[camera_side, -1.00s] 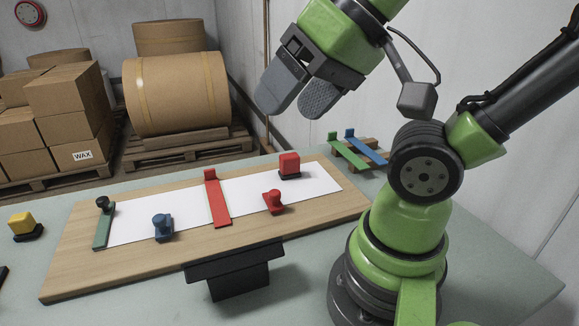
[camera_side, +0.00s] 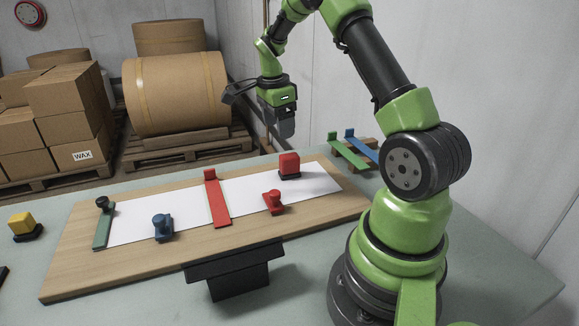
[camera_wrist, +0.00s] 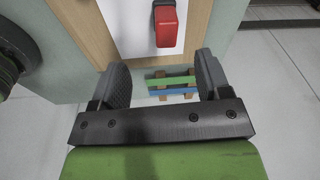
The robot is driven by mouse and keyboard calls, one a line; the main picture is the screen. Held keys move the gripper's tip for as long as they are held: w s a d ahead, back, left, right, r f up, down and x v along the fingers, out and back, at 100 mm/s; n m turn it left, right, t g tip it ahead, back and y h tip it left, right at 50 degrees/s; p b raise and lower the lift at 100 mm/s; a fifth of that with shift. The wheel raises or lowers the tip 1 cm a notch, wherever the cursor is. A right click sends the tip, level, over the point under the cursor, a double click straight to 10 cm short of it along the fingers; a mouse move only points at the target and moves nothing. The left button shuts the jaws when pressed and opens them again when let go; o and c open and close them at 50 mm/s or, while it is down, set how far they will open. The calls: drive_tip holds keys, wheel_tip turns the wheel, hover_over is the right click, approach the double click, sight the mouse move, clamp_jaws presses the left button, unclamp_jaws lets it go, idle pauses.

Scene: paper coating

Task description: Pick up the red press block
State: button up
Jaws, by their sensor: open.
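The red press block (camera_side: 289,163) is a small red block on a dark base. It stands upright on the white paper (camera_side: 321,178) near the paper's right end. In the wrist view the red press block (camera_wrist: 166,27) is at the top centre, beyond my fingertips. My gripper (camera_side: 284,133) points down in the air above and behind the block, apart from it. In the wrist view my gripper (camera_wrist: 161,65) has its two fingers spread wide, with nothing between them.
The wooden board (camera_side: 75,268) also bears a red strip (camera_side: 217,203), a small red clamp (camera_side: 273,201), a blue clamp (camera_side: 162,227) and a green strip (camera_side: 104,226). A rack with green (camera_side: 350,153) and blue strips stands behind right. A yellow block (camera_side: 22,223) is at far left.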

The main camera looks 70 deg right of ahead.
sight(290, 166)
drive_tip(key=shift+m+g, duration=0.3)
drive_tip(key=shift+m, duration=0.5)
drive_tip(key=d+f, duration=0.1)
drive_tip(key=s+d+f, duration=0.1)
drive_tip(key=f, duration=0.1)
drive_tip(key=shift+d+f, duration=0.15)
drive_tip(key=shift+d, duration=0.05)
drive_tip(key=f, duration=0.4)
drive_tip(key=shift+s+d+f, duration=0.25)
drive_tip(key=shift+d, duration=0.05)
drive_tip(key=f, duration=0.5)
drive_tip(key=shift+d+f, duration=0.3)
drive_tip(key=shift+f, duration=0.05)
drive_tip(key=shift+c, duration=0.2)
drive_tip(key=c, duration=1)
